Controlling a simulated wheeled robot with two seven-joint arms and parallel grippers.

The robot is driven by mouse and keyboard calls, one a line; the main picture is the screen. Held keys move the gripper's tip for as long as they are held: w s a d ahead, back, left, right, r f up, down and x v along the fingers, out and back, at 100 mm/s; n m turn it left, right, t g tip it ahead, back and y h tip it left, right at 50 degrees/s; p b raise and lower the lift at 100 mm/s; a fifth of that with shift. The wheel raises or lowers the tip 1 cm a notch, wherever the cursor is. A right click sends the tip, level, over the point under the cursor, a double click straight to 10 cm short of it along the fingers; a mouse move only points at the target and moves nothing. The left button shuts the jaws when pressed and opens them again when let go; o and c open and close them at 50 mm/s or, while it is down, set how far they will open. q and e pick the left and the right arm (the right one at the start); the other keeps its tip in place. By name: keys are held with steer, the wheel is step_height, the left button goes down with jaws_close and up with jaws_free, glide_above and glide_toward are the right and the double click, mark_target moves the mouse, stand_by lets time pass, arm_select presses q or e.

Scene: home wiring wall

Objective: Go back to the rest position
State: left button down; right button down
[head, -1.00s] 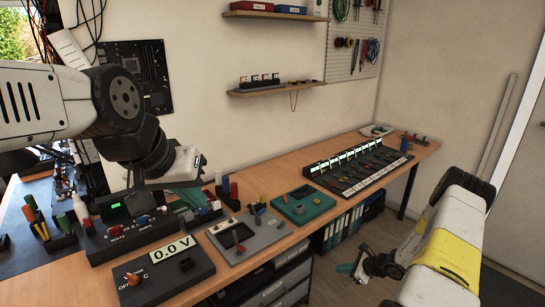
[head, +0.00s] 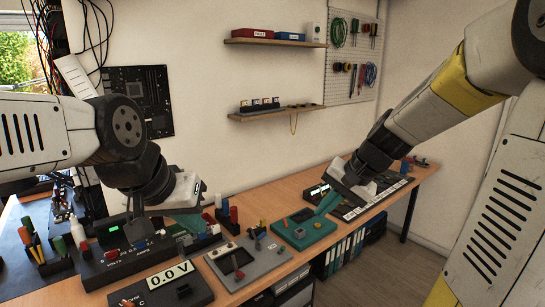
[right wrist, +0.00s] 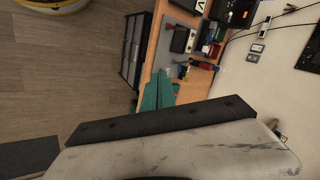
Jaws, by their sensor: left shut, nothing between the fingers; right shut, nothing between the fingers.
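My left gripper (head: 190,222) is over the left part of the bench, in front of the black power supply and the connector blocks. Its teal fingers are partly hidden by its own grey body, and it is shut and empty. My right gripper (head: 326,203) reaches in from the right over the bench, between the teal board and the black switch strip. Its teal fingers also show in the right wrist view (right wrist: 158,92), side by side, shut and empty. I cannot tell how far they are above the bench.
The wooden bench (head: 284,189) runs along the wall. On it are a black meter reading 0.0 V (head: 188,293), a grey board (head: 262,268), a teal board (head: 319,235) and a black switch strip (head: 366,209). Two shelves and a pegboard (head: 340,62) hang above. Floor (right wrist: 60,80) is clear in front.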

steer(key=s+r+n+t+h, duration=0.1)
steer(key=s+r+n, duration=0.1)
steer(key=s, duration=0.5)
steer(key=s+d+r+n+t+h, duration=0.1)
steer(key=s+r+n, duration=0.2)
steer(key=s, duration=0.4)
steer(key=shift+s+d+r+h, duration=0.25)
steer(key=shift+d+r+h, duration=0.05)
steer(key=shift+r+h, duration=0.15)
